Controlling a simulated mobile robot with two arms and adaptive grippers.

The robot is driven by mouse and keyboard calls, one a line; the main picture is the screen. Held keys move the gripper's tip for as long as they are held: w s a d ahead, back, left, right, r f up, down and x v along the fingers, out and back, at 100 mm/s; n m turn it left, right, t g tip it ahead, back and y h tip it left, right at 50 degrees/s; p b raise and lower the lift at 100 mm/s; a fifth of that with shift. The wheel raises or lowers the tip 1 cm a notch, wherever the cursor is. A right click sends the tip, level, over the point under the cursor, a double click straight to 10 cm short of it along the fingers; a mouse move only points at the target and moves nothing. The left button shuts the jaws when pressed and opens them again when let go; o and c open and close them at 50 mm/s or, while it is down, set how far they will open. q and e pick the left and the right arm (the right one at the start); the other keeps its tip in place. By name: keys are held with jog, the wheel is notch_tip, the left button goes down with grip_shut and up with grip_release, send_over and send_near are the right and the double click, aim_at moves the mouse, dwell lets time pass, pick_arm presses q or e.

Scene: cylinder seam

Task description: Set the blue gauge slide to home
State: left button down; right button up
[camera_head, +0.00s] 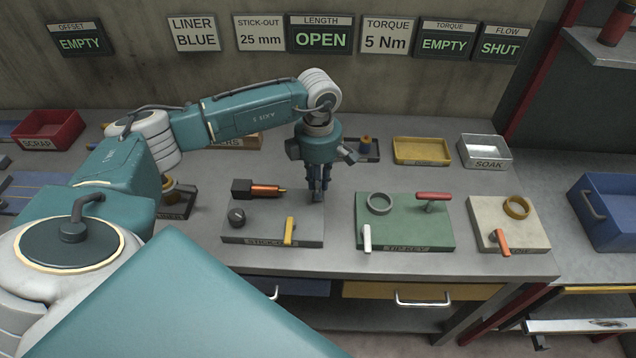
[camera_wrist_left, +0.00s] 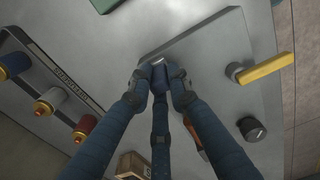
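The grey station plate (camera_head: 258,225) carries a black block (camera_head: 241,188) with a copper rod, a black knob (camera_head: 236,216) and a yellow lever (camera_head: 290,231). My left gripper (camera_head: 318,198) points straight down at its right back part. In the left wrist view my left gripper (camera_wrist_left: 159,80) has its fingers drawn close together at the tips, low at the plate (camera_wrist_left: 207,60). A small blue patch shows between the tips; I cannot tell if it is the blue gauge slide or a fingertip. The slide is not clearly seen elsewhere. My right gripper is out of view.
The yellow lever (camera_wrist_left: 265,68) and black knob (camera_wrist_left: 251,129) are close right of the fingers in the wrist view. A rack (camera_wrist_left: 62,72) with coloured holders stands left. A green plate (camera_head: 405,222) and a beige plate (camera_head: 507,224) stand to the right. The LENGTH sign (camera_head: 319,34) reads OPEN.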

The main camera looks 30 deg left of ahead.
pick_arm(q)
jog(key=s+a+b, duration=0.1)
jog(key=a+b, duration=0.1)
jog(key=a, duration=0.1)
jog(key=s+a, duration=0.1)
jog(key=shift+s+a+b, duration=0.35)
jog(key=shift+b, duration=0.05)
jog(key=shift+r, duration=0.1)
jog(key=c, duration=1.9)
grip_release()
jog(key=o, duration=0.3)
jog(key=shift+a, duration=0.15)
jog(key=shift+r, duration=0.15)
notch_tip(320, 180, up, 12)
jog(key=shift+s+f, duration=0.1)
jog(key=shift+f, duration=0.05)
